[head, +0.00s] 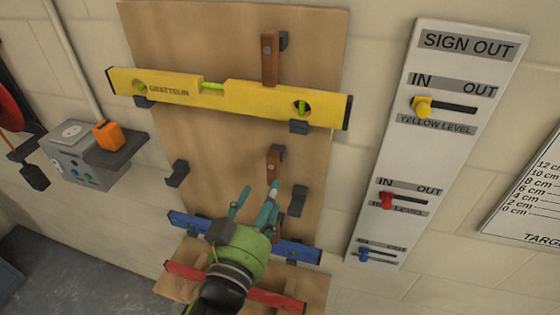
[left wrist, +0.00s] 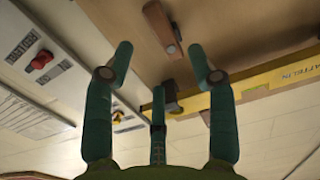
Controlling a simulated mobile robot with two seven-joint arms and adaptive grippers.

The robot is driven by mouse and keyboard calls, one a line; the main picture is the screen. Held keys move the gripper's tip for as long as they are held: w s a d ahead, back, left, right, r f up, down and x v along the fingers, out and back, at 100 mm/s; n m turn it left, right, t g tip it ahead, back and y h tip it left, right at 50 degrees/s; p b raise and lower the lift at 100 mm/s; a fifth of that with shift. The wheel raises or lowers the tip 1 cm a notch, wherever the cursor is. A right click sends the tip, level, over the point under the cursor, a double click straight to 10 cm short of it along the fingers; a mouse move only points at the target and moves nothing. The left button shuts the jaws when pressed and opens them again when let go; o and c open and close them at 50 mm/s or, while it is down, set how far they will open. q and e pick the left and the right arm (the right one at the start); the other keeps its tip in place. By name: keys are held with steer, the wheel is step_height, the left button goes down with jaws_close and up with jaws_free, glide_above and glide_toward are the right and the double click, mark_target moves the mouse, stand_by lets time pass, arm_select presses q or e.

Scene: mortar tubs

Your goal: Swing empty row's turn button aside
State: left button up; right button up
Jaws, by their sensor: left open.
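The empty row on the brown board has a brown turn button (head: 272,166), roughly upright between the row's two dark hooks, left (head: 177,173) and right (head: 298,201). My left gripper (head: 260,189) is open and empty just below it. A teal finger is close to the button's lower end in the head view; I cannot tell whether they touch. In the left wrist view the button (left wrist: 158,26) lies ahead, between the directions of the spread fingertips of my left gripper (left wrist: 162,58), with a visible gap to each. My right gripper is not in view.
A yellow level (head: 185,90) hangs above, under another brown button (head: 269,58). A blue level (head: 188,222) and a red level (head: 185,271) lie below, partly hidden by my arm. A sign-out board (head: 445,150) stands right; a grey box (head: 80,160) is left.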

mark_target(274, 171)
arm_select(q)
steer(key=p+x, duration=0.1)
steer(key=x, duration=0.3)
steer(key=r+p+x, duration=0.1)
steer(key=x, duration=0.1)
steer(key=shift+a+p, duration=0.15)
steer(key=shift+p, duration=0.15)
steer(key=shift+w+f, duration=0.15)
steer(key=shift+w, duration=0.15)
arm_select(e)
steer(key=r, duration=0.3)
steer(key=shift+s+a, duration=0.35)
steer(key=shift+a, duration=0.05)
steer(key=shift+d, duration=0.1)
arm_select(q)
steer(key=shift+c, duration=0.8)
jaws_close()
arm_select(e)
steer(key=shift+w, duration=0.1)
